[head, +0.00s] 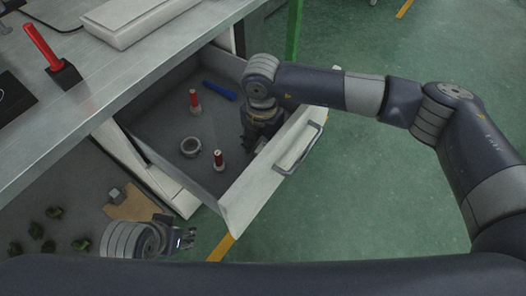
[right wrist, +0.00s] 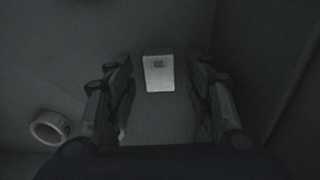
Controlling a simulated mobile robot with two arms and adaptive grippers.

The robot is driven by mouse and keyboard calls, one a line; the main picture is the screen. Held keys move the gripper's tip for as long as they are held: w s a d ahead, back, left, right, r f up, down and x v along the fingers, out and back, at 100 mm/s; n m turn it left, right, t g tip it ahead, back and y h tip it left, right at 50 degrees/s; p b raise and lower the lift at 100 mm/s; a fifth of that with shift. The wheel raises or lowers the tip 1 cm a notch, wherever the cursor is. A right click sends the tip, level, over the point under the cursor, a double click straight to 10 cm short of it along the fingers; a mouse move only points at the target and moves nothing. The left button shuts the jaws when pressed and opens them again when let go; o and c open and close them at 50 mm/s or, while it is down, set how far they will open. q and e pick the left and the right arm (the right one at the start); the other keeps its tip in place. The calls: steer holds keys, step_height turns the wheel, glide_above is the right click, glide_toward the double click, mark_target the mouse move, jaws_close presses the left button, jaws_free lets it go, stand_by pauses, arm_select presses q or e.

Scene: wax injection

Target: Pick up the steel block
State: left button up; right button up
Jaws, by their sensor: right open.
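The steel block (right wrist: 159,73) shows in the right wrist view as a pale rectangular block with a small dark mark near its top. It lies on the grey floor of the open drawer (head: 160,112). My right gripper (head: 257,138) reaches down into the drawer near its front panel. Its two fingers are spread, one on each side of the block in the wrist view, with visible gaps. In the head view I cannot make out the block; my gripper and arm cover that area. My left gripper (head: 187,238) is low at the left, outside the drawer; its jaw opening is unclear.
The drawer also holds a grey ring (head: 190,147), two red-handled pieces (head: 194,101) (head: 218,158) and a blue object (head: 219,91). The drawer's front panel (head: 245,190) and its walls surround my right gripper closely. The workbench (head: 125,75) overhangs at left.

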steer(key=shift+f, duration=0.1)
jaws_close()
